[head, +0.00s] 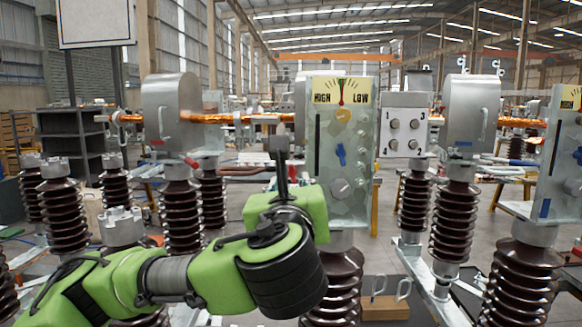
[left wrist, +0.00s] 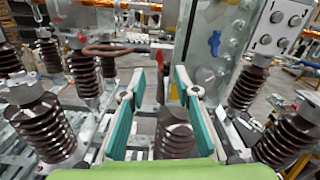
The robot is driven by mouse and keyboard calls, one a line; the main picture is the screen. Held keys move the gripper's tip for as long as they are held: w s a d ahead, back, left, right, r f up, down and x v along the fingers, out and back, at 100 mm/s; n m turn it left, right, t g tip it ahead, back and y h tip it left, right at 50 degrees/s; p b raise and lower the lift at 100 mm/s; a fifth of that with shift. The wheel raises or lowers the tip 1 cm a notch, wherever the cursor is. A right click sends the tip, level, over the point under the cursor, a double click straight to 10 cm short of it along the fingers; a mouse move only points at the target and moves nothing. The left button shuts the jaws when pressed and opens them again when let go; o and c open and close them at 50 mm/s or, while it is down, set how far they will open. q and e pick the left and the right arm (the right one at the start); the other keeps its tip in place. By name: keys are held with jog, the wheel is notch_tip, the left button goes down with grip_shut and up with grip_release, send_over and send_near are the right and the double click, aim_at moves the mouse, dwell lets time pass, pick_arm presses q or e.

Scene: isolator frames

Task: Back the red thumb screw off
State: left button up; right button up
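My left gripper (head: 279,145) is raised in front of the left edge of the glassy control box (head: 358,193) in the head view. In the left wrist view its two teal fingers (left wrist: 160,72) stand apart, with nothing held between them. A small dark red piece (left wrist: 160,57) shows beyond the gap between the fingertips; I cannot tell if it is the red thumb screw. Another small red piece (head: 191,162) sits under the left metal housing (head: 172,108) in the head view. No red thumb screw shows clearly. My right gripper is not in view.
The control box carries an orange knob (head: 343,115), a blue handle (head: 340,154) and a grey dial (head: 341,188). A grey panel with several knobs (head: 404,124) is right of it. Brown ribbed insulators (head: 66,214) stand around. A copper pipe (left wrist: 107,50) lies ahead left of the fingers.

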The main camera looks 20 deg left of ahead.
aim_at(291, 169)
pick_arm(q)
jog(key=p+x, duration=0.3)
jog(key=x, duration=0.5)
jog(key=shift+w+a+r, duration=0.1)
jog(key=shift+w+a, duration=0.05)
jog(key=shift+a, duration=0.05)
jog(key=shift+w+a+p, duration=0.1)
jog(key=shift+w+p, duration=0.25)
jog(key=shift+w, duration=0.3)
grip_shut()
